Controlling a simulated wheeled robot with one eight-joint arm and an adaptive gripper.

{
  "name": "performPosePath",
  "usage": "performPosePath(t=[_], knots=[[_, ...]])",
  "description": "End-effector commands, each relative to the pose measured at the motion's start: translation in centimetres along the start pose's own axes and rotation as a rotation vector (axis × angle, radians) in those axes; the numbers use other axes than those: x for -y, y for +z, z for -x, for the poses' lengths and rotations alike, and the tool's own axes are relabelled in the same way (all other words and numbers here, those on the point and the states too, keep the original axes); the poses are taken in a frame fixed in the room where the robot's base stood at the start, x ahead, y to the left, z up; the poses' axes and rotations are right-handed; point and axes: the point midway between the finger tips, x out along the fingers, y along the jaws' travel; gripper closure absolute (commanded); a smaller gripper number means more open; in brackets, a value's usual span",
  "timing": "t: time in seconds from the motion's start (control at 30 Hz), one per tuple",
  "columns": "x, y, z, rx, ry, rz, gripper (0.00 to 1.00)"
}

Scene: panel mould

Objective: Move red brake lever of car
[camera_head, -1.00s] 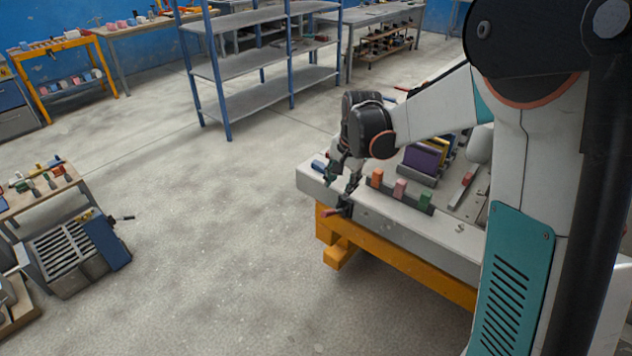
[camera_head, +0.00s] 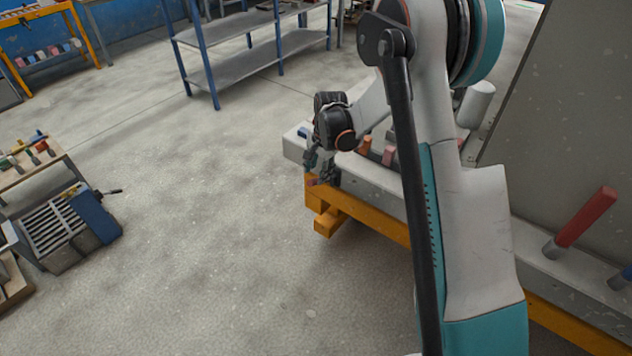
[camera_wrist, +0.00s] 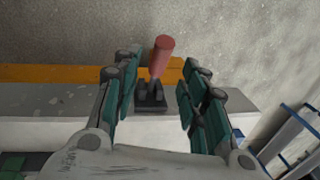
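In the wrist view a red lever (camera_wrist: 161,57) stands in a dark bracket (camera_wrist: 151,98) on the side of a grey bench. My gripper (camera_wrist: 159,72) is open, with one teal-padded finger on each side of the lever and a visible gap to both. In the head view my gripper (camera_head: 318,168) hangs at the left end of the bench (camera_head: 374,194). The small reddish lever (camera_head: 313,183) shows there, partly hidden by the fingers.
A second, larger red handle (camera_head: 587,217) stands on the bench at right, before a large grey panel (camera_head: 575,110). An orange frame (camera_head: 345,207) carries the bench. Open floor (camera_head: 190,220) lies to the left. A blue-posted shelf (camera_head: 240,70) stands behind.

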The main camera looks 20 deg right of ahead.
Motion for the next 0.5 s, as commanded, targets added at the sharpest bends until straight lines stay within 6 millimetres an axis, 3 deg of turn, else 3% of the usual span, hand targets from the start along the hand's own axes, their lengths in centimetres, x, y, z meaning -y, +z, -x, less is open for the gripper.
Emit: performPosePath(t=[0.03,0.2,0.5], knots=[[0.0,0.0,-1.2,0.000,0.000,0.001,0.60],[0.0,0.0,-3.5,0.000,0.000,0.001,0.60],[0.0,0.0,-4.7,0.000,0.000,0.001,0.60]])
